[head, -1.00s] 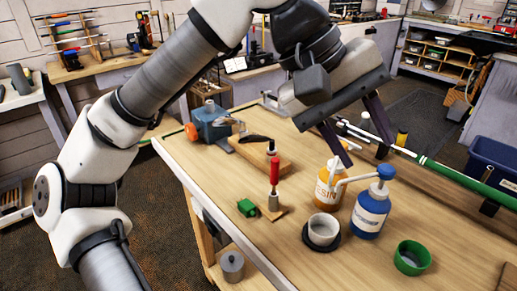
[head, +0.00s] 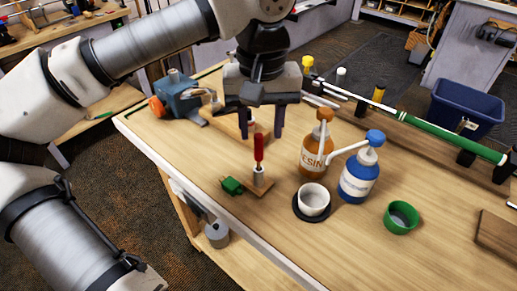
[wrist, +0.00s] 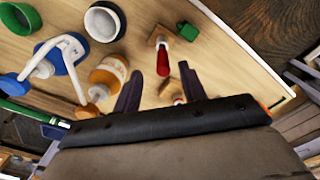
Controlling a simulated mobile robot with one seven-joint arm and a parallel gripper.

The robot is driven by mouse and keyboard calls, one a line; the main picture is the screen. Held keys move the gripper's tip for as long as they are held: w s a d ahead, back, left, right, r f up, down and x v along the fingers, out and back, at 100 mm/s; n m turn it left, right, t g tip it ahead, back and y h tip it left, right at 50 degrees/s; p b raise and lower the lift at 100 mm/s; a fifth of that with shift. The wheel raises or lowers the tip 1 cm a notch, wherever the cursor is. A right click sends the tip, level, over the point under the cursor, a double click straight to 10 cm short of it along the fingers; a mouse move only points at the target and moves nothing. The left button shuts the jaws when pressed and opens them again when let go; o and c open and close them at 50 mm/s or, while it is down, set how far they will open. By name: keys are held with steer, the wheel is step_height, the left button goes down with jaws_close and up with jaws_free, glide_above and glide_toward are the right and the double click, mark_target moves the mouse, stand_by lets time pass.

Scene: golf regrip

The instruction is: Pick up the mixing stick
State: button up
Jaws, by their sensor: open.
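The mixing stick (head: 259,150) appears to be the upright red-handled stick in a metal socket on a small wooden base (head: 262,188). Its red handle also shows in the wrist view (wrist: 163,58), between the two dark fingers in the picture. My gripper (head: 261,134) is open and empty, pointing down. Its fingertips appear just above or behind the top of the red handle in the head view; I cannot tell the exact depth. Nothing is touched as far as I can see.
An amber resin pump bottle (head: 315,155), a blue and white pump bottle (head: 358,178), a white cup (head: 313,200) and a green cup (head: 401,217) stand to the right. A green block (head: 232,186) lies left of the base. A blue vise (head: 180,97) stands behind left.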

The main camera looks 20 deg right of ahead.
mark_target(259, 158)
steer(key=shift+a+f+p, duration=0.2)
steer(key=shift+f+p, duration=0.6)
steer(key=shift+f, duration=1.95)
steer(key=shift+c, duration=0.4)
jaws_close()
